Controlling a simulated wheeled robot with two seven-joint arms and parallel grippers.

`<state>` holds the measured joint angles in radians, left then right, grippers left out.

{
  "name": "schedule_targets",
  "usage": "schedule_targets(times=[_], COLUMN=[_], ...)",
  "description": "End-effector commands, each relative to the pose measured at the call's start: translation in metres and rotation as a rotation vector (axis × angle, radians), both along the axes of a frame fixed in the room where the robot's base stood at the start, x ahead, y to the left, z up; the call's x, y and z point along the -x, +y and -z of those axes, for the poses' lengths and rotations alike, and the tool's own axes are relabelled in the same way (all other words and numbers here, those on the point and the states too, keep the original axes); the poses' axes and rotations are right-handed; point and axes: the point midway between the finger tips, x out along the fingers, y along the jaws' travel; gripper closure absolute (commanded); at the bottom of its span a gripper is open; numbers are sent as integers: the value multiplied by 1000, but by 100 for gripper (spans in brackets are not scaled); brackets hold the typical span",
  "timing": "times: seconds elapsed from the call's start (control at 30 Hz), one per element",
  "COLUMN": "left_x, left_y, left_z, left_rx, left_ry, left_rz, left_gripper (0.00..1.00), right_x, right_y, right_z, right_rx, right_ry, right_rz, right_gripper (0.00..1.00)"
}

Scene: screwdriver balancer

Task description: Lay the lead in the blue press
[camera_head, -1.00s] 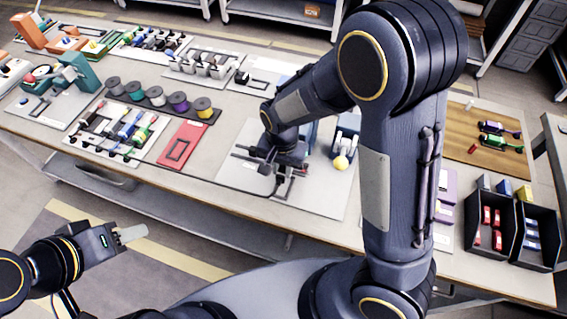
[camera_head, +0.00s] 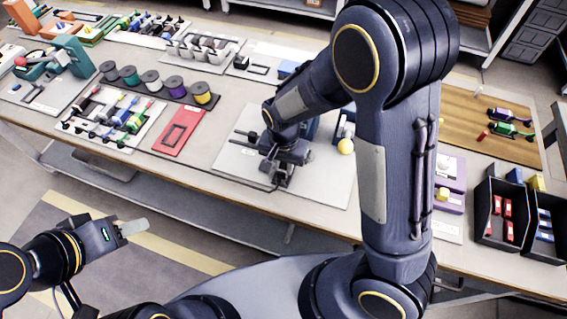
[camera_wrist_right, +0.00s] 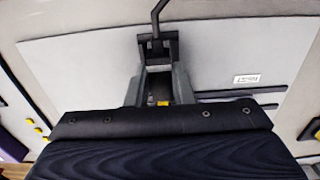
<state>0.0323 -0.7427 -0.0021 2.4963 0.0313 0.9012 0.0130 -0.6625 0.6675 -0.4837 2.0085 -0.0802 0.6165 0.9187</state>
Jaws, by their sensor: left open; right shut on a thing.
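My right gripper (camera_head: 283,172) is low over the pale mat (camera_head: 235,162) at the table's front middle. In the right wrist view its fingers (camera_wrist_right: 160,88) are shut on a small dark piece, which appears to be the lead (camera_wrist_right: 157,45), with a thin dark strand running up. A yellow spot shows between the fingers. The blue press (camera_head: 309,130) stands behind the right arm, which hides most of it; whether its jaw is open cannot be told. My left gripper (camera_head: 133,228) is open and empty, in front of the table at lower left.
A red tray (camera_head: 180,132) and a row of spools (camera_head: 152,82) lie left. Black bins (camera_head: 500,215) and a wooden board (camera_head: 460,125) are at right. The mat's front left is clear.

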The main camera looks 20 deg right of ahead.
Motion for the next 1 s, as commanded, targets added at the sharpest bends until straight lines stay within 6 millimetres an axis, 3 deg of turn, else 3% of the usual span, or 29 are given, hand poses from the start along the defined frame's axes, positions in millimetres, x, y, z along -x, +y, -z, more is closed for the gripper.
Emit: schedule_targets(times=[1.0], left_x=[0], left_y=[0], left_z=[9], left_rx=[0], left_ry=[0], left_rz=[0], left_gripper=[58], right_x=[0], right_y=[0], right_z=[12], right_rx=[0], right_ry=[0], right_rz=[0], right_gripper=[99])
